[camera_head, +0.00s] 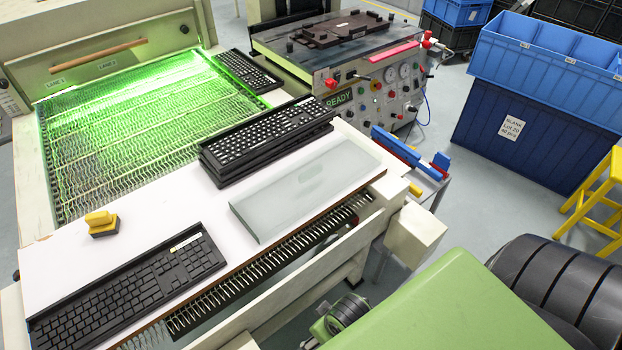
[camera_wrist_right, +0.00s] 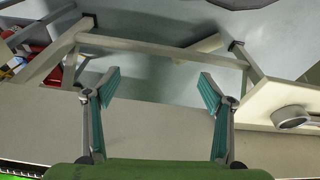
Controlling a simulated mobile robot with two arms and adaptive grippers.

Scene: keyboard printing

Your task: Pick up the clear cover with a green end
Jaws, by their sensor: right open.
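A flat clear cover (camera_head: 305,187) lies on the white tabletop, near its right edge and in front of a stack of black keyboards. It looks pale grey-green and see-through; I cannot make out a distinct green end on it. My right gripper (camera_wrist_right: 160,84) is open and empty in the right wrist view, its two teal-padded fingers wide apart. The cover does not show in that view, so the gripper is apart from it. In the head view, part of my green right arm shows at the bottom right. My left gripper is not in view.
Stacked keyboards (camera_head: 265,135) stand behind the cover, and a keyboard (camera_head: 128,287) with a white label lies front left. A yellow-topped stamp (camera_head: 101,222) sits at left. A spring-like strip (camera_head: 270,264) runs along the front edge. Blue crates (camera_head: 520,130) stand at right.

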